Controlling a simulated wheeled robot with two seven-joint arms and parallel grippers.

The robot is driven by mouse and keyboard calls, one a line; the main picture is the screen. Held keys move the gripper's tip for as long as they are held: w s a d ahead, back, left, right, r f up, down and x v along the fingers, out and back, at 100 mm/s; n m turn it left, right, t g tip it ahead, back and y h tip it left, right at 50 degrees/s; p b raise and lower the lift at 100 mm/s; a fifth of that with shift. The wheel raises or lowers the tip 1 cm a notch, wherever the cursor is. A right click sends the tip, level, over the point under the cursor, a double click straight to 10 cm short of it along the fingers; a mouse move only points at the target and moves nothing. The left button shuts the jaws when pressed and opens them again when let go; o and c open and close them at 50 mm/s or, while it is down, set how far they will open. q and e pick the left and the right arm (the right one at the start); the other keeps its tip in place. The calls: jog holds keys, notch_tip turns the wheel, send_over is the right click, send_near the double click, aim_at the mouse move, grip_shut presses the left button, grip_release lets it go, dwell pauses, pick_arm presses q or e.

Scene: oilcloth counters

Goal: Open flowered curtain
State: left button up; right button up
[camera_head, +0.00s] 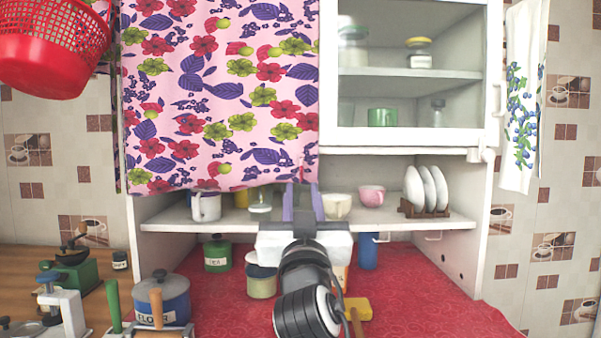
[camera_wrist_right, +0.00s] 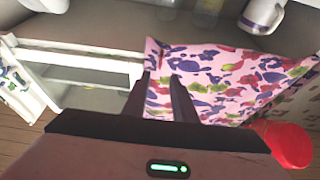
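The flowered curtain (camera_head: 220,95), pink with red, green and purple print, hangs over the left part of the white cupboard. Its right edge ends at the glass-fronted section, and its bottom hem hangs just above the shelf. My right gripper (camera_head: 303,190) is at the curtain's lower right corner, its two fingers upright and apart. In the right wrist view, the curtain (camera_wrist_right: 225,85) fills the right side, and its edge shows in the gap between the gripper's fingers (camera_wrist_right: 161,78). I cannot tell whether either finger touches the cloth. My left gripper is not in view.
A red basket (camera_head: 50,45) hangs at upper left. Below the curtain, the shelf (camera_head: 380,223) holds a white mug (camera_head: 206,206), a cream cup (camera_head: 337,206), a pink cup (camera_head: 371,195) and a plate rack (camera_head: 425,212). Canisters, including a blue pot (camera_head: 172,300), stand on the counter below.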

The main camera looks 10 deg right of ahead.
aim_at(301, 171)
jog(key=p+x, duration=0.1)
jog(key=x, duration=0.7)
jog(key=shift+f, duration=0.1)
grip_shut()
dwell(1.2)
